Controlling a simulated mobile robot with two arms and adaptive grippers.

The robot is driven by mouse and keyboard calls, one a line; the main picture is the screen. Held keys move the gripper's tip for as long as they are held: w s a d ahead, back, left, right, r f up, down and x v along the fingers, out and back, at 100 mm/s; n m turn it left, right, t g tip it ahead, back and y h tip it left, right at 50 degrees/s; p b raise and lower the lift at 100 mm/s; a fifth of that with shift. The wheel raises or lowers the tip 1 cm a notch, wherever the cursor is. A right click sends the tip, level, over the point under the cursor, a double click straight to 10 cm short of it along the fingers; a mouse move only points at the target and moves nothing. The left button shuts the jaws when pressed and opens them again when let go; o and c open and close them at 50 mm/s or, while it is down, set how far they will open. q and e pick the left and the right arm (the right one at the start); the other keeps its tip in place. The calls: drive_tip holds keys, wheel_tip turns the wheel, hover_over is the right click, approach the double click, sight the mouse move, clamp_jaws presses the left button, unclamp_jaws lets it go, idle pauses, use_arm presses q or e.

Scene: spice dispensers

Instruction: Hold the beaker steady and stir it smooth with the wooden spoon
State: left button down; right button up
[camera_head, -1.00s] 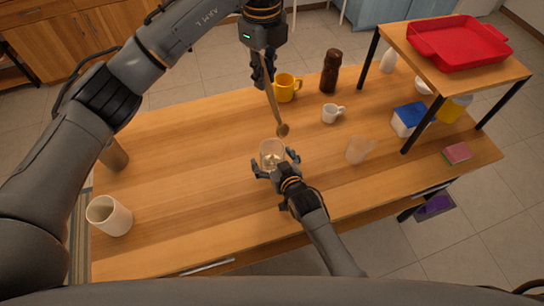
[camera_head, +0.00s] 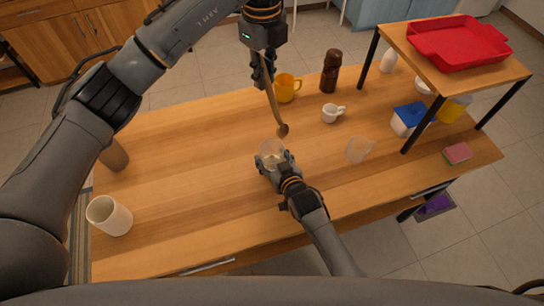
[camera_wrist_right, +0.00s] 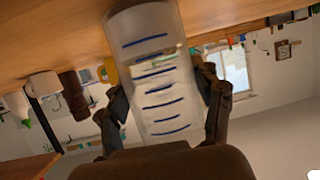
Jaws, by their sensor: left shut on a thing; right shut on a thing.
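A clear beaker (camera_head: 271,147) stands on the wooden table; in the right wrist view the beaker (camera_wrist_right: 153,75) shows blue marks and some pale contents. My right gripper (camera_head: 275,163) is shut on the beaker, one finger on each side of it. My left gripper (camera_head: 263,82) is above the table, shut on the handle of the wooden spoon (camera_head: 276,112). The spoon hangs head down, its head (camera_head: 282,130) above and slightly right of the beaker in the head view, outside it. The lower part of the beaker is hidden by my right gripper.
A yellow mug (camera_head: 286,88), brown bottle (camera_head: 330,72) and white cup (camera_head: 332,112) stand behind. A clear jug (camera_head: 358,150) stands to the right, near a shelf with a red tray (camera_head: 458,43). A cream canister (camera_head: 108,215) stands front left.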

idle(0.4)
use_arm(q)
drive_tip(key=shift+f+t+y, duration=0.7)
drive_tip(key=shift+f+y, duration=0.1)
drive_tip(key=shift+f, duration=0.6)
wheel_tip(320, 180, down, 16)
idle(0.8)
drive_tip(key=shift+f, duration=0.1)
